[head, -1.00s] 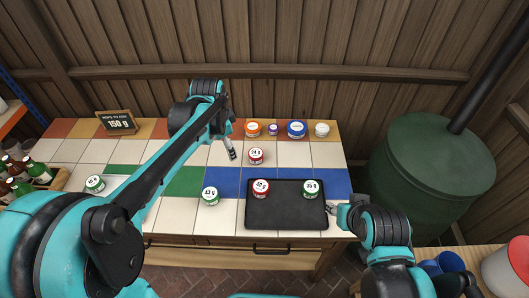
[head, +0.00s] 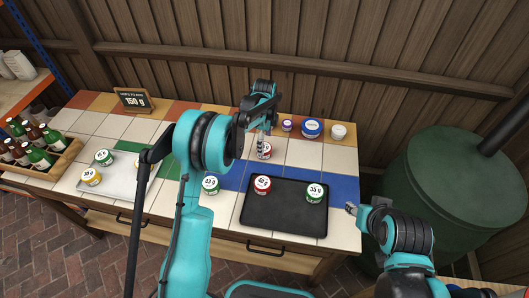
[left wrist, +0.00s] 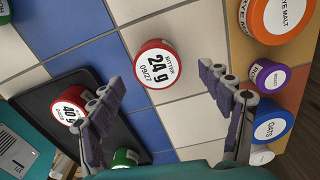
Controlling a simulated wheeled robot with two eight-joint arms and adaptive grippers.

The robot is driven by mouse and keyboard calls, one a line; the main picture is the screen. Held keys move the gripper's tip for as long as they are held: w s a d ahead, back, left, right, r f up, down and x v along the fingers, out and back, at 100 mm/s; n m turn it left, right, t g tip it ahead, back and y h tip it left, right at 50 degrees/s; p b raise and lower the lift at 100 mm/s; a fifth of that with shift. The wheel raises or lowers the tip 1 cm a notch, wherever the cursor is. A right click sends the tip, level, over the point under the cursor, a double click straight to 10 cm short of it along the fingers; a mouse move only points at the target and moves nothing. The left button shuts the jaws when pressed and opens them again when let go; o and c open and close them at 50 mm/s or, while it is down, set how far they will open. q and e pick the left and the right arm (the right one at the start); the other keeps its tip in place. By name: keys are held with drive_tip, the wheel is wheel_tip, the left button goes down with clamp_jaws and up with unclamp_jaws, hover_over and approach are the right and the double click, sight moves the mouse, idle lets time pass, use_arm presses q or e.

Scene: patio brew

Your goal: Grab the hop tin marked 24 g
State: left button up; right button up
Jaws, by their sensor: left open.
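The hop tin marked 24 g (head: 265,155) is a red tin with a white lid label, standing upright on the tiled counter behind the black tray. In the left wrist view the tin (left wrist: 159,65) shows whole, its label reading "BITTER 24 g". My left gripper (head: 261,147) is above the tin and partly covers it in the head view. In the left wrist view its fingers (left wrist: 161,82) are spread apart with nothing between them, the tin seen beyond the gap. My right gripper (head: 350,208) is right of the black tray; its jaw state is unclear.
The black tray (head: 284,223) holds a red tin (head: 262,185) marked 40 g and a green tin (head: 315,193). Another green tin (head: 211,185) stands left of it. An orange-lidded tin (left wrist: 277,18), purple tin (head: 287,125) and blue tin (head: 312,128) stand behind.

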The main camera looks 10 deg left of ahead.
sight(267, 147)
use_arm(q)
wheel_tip(267, 147, down, 4)
drive_tip(key=shift+s+a+f+b, duration=0.1)
drive_tip(key=shift+s+b, duration=0.05)
drive_tip(key=shift+b, duration=0.6)
drive_tip(key=shift+c, duration=0.9)
drive_tip(key=c, duration=1)
drive_tip(key=shift+c, duration=0.2)
